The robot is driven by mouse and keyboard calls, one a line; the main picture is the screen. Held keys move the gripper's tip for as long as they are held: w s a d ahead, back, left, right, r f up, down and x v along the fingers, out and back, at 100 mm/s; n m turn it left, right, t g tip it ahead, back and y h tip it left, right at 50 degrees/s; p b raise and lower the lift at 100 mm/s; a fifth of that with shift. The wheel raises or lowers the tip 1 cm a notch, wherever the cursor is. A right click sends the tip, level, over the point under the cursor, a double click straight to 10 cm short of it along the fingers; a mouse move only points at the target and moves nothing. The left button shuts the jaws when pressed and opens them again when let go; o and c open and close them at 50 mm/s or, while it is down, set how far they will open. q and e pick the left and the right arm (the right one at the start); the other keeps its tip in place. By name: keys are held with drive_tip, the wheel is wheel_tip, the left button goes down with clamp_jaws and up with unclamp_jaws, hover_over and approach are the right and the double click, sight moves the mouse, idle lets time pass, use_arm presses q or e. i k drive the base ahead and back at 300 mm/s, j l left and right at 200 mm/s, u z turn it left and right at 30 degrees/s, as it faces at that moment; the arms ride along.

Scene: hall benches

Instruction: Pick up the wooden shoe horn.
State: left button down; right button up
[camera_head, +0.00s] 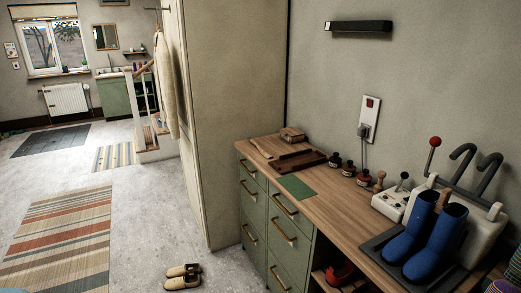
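A long, thin, light wooden piece (261,148) lies near the far left end of the wooden bench top (337,203). It looks like the wooden shoe horn, but it is too small to be sure. It lies to the left of a dark wooden tray (312,158) and a small brown block or brush (292,134). Neither of my grippers is in view.
The bench has green drawers (283,236). Several dark jars (348,169), a grey device (391,204) and blue boots (436,240) on a dark mat stand along it. A green mat (297,186) lies in front of the tray. Shoes (183,277) lie on the floor, which is mostly clear.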

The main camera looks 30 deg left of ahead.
sight(265, 153)
drive_tip(key=i+j+z, duration=0.15)
drive_tip(key=j, duration=0.35)
drive_tip(key=i+j+z, duration=0.15)
drive_tip(key=i+j, duration=0.15)
drive_tip(key=j, duration=0.25)
drive_tip(key=i+j+z, duration=0.15)
drive_tip(key=j, duration=0.4)
drive_tip(key=i+j+z, duration=0.2)
drive_tip(key=j, duration=0.4)
drive_tip(key=j+z, duration=0.15)
drive_tip(key=j, duration=0.45)
drive_tip(key=i+j+z, duration=0.15)
drive_tip(key=j, duration=0.45)
